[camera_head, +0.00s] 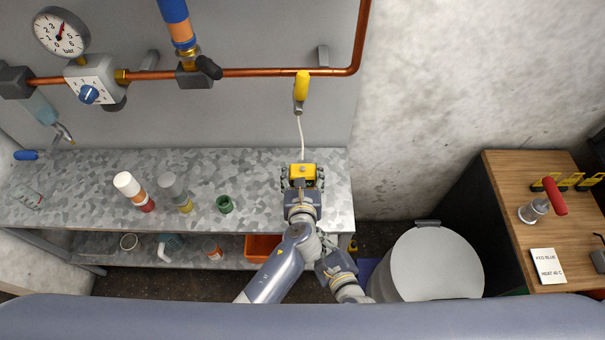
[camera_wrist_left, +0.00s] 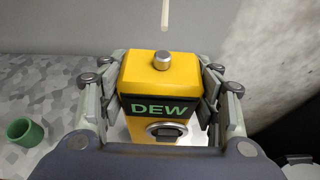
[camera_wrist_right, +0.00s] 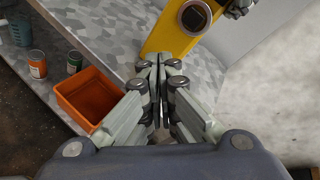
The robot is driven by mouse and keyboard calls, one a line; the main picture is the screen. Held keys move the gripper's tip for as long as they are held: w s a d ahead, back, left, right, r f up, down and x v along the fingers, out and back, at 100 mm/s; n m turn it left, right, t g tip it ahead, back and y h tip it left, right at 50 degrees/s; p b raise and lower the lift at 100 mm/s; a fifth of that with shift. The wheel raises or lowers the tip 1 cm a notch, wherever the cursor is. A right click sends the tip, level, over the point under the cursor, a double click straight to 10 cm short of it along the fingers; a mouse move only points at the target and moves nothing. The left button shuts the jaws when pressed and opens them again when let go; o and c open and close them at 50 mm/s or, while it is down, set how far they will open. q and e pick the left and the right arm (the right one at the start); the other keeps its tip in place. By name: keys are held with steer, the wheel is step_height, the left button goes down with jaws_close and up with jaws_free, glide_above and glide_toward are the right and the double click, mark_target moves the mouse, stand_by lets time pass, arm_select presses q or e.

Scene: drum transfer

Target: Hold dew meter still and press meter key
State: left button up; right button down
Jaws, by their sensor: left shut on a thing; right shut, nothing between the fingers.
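The yellow dew meter (camera_head: 302,168) stands upright at the right end of the grey bench. In the left wrist view the dew meter (camera_wrist_left: 145,70) shows a dark DEW panel, a metal knob on top and a round metal-rimmed key (camera_wrist_left: 168,131) low on its face. My left gripper (camera_wrist_left: 168,98) is shut on the meter, fingers on both its sides. My right gripper (camera_wrist_right: 160,62) is shut and empty, its tips just short of the meter's lower body; the key (camera_wrist_right: 195,15) shows beyond and above them. In the head view the right fingertips are largely hidden beside the left arm.
The bench (camera_head: 260,200) also holds a green cup (camera_head: 225,204) and two bottles to the left. An orange bin (camera_head: 262,247) is on the shelf below. A yellow-handled fitting (camera_head: 301,86) with a pale tube hangs above the meter. A lidded drum (camera_head: 433,264) stands to the right.

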step_height(320, 180, up, 2)
steer(key=s+a+r+m+g+y, duration=0.1)
steer(key=s+a+m+g+y, duration=0.15)
steer(key=m, duration=0.35)
steer(key=w, duration=0.8)
steer(key=shift+w+d+f+g, duration=0.25)
steer(key=shift+w+d+g, duration=0.05)
steer(key=shift+g, duration=0.05)
steer(key=shift+w, duration=0.1)
stand_by(0.9)
steer(key=shift+w, duration=0.35)
steer(key=shift+s, duration=0.55)
